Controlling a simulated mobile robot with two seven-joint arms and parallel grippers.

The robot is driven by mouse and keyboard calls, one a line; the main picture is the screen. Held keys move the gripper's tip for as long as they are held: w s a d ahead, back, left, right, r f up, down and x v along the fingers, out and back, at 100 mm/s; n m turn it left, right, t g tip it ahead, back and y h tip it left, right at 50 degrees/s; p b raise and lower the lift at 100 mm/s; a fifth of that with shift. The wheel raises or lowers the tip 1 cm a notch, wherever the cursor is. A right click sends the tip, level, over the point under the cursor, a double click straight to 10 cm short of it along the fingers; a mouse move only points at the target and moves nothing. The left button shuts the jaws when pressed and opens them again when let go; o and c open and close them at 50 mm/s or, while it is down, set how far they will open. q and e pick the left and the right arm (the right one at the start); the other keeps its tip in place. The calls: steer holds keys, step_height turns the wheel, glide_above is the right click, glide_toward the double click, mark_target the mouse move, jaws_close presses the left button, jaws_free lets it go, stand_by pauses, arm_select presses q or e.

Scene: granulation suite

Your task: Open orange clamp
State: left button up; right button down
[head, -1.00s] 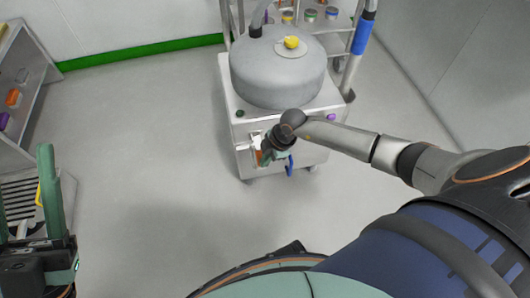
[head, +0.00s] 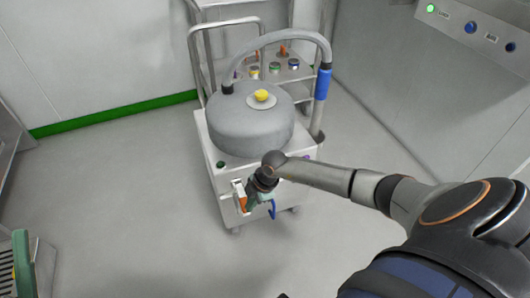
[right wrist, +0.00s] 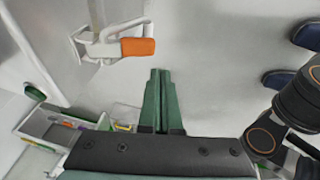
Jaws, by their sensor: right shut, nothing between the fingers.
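The orange clamp (head: 242,204) is on the front of the white wheeled unit (head: 217,179), left of my right gripper. In the right wrist view its orange handle (right wrist: 137,47) sticks out to the right from a pale metal latch (right wrist: 95,42). My right gripper (right wrist: 160,72) is shut and empty, its green fingers together. The fingertips are below and right of the orange handle in that view, apart from it. In the head view my right gripper (head: 255,197) partly hides the unit's front.
A grey domed vessel (head: 250,122) with a yellow knob (head: 261,96) sits on the unit. A hose with a blue sleeve (head: 322,84) arches behind it. A blue lever (head: 273,209) hangs right of my right gripper. A wall panel (head: 470,22) is at upper right.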

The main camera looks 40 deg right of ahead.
arm_select(q)
step_height(320, 180, down, 26)
steer(key=w+a+n+g+y+p, duration=0.2)
steer(key=n+g+y+p, duration=0.2)
steer(key=n+g+y, duration=0.3)
steer(key=g+y, duration=0.1)
steer(key=g, duration=0.1)
steer(key=shift+r+g+y+p, duration=0.15)
steer(key=shift+g+y+p, duration=0.15)
steer(key=shift+y, duration=0.1)
arm_select(e)
steer(key=s+r, duration=0.6)
steer(key=s, duration=0.1)
steer(key=shift+s+d+r, duration=0.35)
steer(key=shift+s+d, duration=0.05)
steer(key=shift+d, duration=0.05)
